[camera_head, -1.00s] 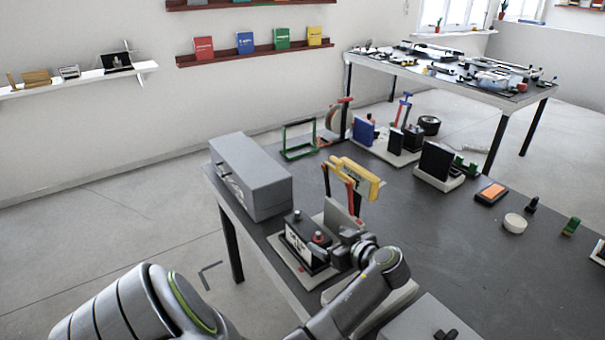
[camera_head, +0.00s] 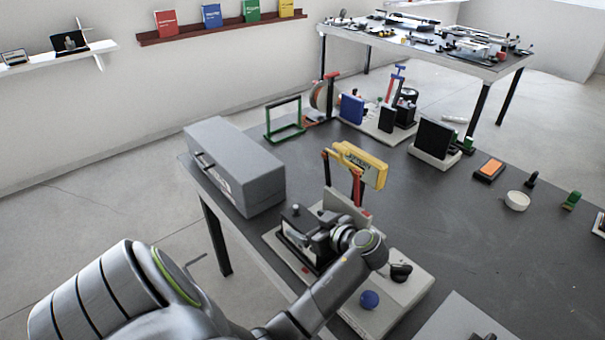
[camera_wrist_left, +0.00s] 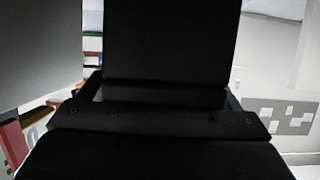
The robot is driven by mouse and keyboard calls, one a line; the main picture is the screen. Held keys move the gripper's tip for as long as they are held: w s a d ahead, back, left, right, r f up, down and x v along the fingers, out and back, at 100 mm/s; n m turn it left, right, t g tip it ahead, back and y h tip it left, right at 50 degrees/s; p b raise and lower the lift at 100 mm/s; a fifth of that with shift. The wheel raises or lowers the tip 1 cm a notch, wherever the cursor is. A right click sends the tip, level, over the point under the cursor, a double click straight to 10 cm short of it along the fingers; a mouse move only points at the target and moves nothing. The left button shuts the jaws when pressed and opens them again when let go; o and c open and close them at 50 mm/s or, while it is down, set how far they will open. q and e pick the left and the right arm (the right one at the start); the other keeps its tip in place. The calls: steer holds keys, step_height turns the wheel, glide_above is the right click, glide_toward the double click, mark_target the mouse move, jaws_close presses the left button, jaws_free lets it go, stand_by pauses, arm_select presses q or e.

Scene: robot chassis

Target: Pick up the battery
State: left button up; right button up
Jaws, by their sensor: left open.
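The battery (camera_head: 291,245) is a dark box with a pale front label. It sits on a light grey base (camera_head: 270,240) at the near left edge of the table in the head view. My left gripper (camera_head: 312,232) is open and reaches over it from the right. The gripper covers much of the battery's top and right side, including the red terminal. I cannot tell whether the fingers touch it. The left wrist view is mostly filled by dark shapes close to the camera, and I cannot make out the battery there. My right gripper is not in view.
A grey toolbox (camera_head: 236,170) stands behind the battery to the left. A yellow device (camera_head: 360,163) on red supports rises just behind my gripper. A grey base with a blue knob (camera_head: 369,299) lies to the right.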

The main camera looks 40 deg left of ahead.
arm_select(q)
steer(key=shift+s+d, duration=0.1)
steer(key=shift+d+r, duration=0.1)
steer(key=shift+d, duration=0.3)
steer(key=c, duration=0.5)
steer(key=shift+c, duration=1.1)
steer(key=c, duration=0.5)
jaws_close()
steer(key=shift+a+r, duration=0.25)
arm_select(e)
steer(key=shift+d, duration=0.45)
